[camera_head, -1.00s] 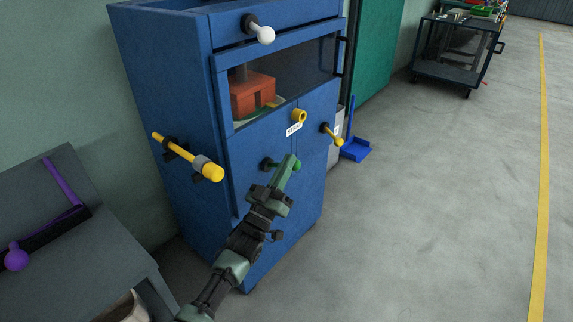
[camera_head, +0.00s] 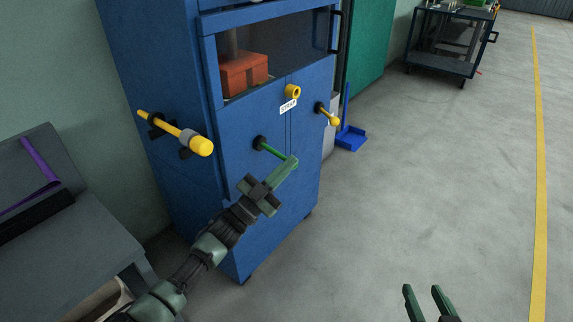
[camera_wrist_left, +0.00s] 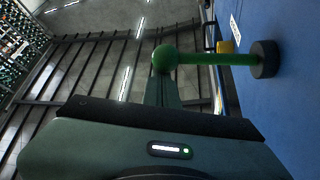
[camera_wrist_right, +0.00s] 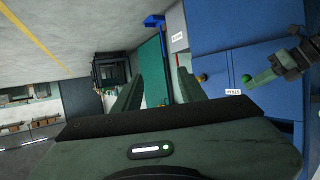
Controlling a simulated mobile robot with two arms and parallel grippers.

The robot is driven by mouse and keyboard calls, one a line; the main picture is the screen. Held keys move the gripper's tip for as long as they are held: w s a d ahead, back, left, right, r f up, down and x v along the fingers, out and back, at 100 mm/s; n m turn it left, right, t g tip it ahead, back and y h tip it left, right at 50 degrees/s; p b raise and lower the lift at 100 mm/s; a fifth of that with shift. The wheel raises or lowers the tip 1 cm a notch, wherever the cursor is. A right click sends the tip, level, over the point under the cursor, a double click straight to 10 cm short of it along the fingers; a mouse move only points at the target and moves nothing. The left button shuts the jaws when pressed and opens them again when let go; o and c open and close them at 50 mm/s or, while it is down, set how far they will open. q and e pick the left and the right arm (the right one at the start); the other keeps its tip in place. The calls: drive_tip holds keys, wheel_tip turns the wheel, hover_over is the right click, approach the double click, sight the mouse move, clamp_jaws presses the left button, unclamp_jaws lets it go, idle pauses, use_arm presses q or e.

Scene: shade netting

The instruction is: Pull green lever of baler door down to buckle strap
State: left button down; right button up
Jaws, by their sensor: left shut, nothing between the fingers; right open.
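The blue baler (camera_head: 150,100) stands against the wall at left. Its green lever (camera_head: 270,148) sticks out from a black hub on the door, below the strap label (camera_head: 288,106). My left gripper (camera_head: 292,163) is shut and empty, at the lever's outer end and hiding its knob in the head view. In the left wrist view the green lever (camera_wrist_left: 215,59) ends in a round ball just beyond my fingertips; I cannot tell if they touch. My right gripper (camera_head: 422,288) is open and empty at the lower right, well away from the baler. The lever knob shows in the right wrist view (camera_wrist_right: 246,78).
A yellow side handle (camera_head: 175,133), a yellow ring (camera_head: 293,91) and a yellow-knobbed lever (camera_head: 328,115) stick out from the baler. A grey bench (camera_head: 85,240) stands at left. A blue dustpan (camera_head: 351,137) lies behind. The floor at right is clear.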

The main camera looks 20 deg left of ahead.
use_arm(q)
drive_tip(key=shift+w+a+f+m+g+h+b, duration=0.1)
drive_tip(key=shift+f+m+g+h+b, duration=0.45)
drive_tip(key=shift+m, duration=0.4)
drive_tip(key=shift+a+f+m+g+h+b, duration=0.2)
drive_tip(key=shift+f+m+g, duration=0.25)
drive_tip(key=shift+f+m, duration=0.35)
drive_tip(key=shift+w+a+f+m+g+h+b, duration=0.1)
drive_tip(key=shift+f+m+g+h+b, duration=0.3)
drive_tip(key=shift+m, duration=0.65)
use_arm(e)
wheel_tip(320, 180, up, 14)
drive_tip(key=a+t+y, duration=0.2)
drive_tip(key=t, duration=0.5)
drive_tip(key=shift+w+f+t+y, duration=0.25)
drive_tip(key=shift+w+t+y, duration=0.15)
drive_tip(key=shift+w, duration=0.05)
use_arm(q)
drive_tip(key=shift+f+y, duration=0.1)
drive_tip(key=shift+y, duration=0.15)
